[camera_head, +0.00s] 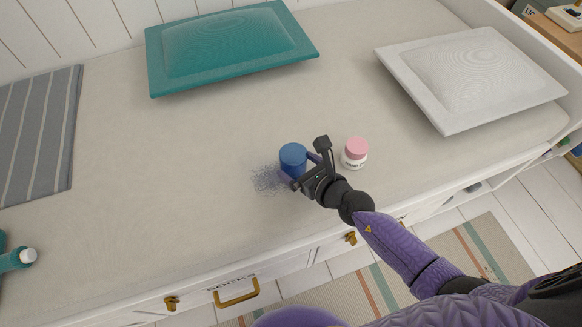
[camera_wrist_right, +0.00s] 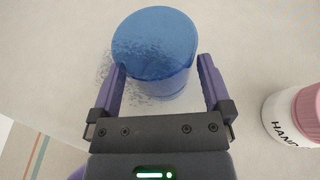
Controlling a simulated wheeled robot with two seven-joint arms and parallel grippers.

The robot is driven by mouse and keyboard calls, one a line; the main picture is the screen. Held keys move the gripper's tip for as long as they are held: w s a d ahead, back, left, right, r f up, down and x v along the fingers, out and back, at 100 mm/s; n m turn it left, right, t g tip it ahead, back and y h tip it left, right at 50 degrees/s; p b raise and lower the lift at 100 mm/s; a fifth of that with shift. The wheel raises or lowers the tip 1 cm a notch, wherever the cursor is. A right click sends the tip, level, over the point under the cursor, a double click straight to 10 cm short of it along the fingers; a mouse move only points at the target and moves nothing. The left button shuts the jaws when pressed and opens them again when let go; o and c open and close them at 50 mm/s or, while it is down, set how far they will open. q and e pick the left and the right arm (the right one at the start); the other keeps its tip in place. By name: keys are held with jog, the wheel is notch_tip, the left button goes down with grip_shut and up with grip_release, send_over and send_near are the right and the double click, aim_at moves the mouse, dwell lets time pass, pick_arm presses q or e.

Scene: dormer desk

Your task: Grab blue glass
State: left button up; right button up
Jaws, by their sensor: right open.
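A blue glass (camera_head: 292,158) stands upright on the pale dresser top, near its front edge. My right gripper (camera_head: 302,168) is beside it, reaching in from the front right. In the right wrist view the blue glass (camera_wrist_right: 155,50) sits at the mouth of the open jaws (camera_wrist_right: 162,75), with one finger on either side of its near part. Whether either finger touches the glass cannot be told. My left gripper does not show.
A jar with a pink lid (camera_head: 355,152) stands close to the right of my right gripper. A teal cushion (camera_head: 232,45) and a white cushion (camera_head: 470,75) lie farther back. A striped cloth (camera_head: 38,130) and a teal bottle (camera_head: 18,259) are at the left. The middle top is clear.

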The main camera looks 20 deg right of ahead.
jog(key=shift+b+x, duration=0.3)
jog(key=shift+x, duration=0.8)
jog(key=shift+s, duration=0.1)
jog(key=c, duration=1.1)
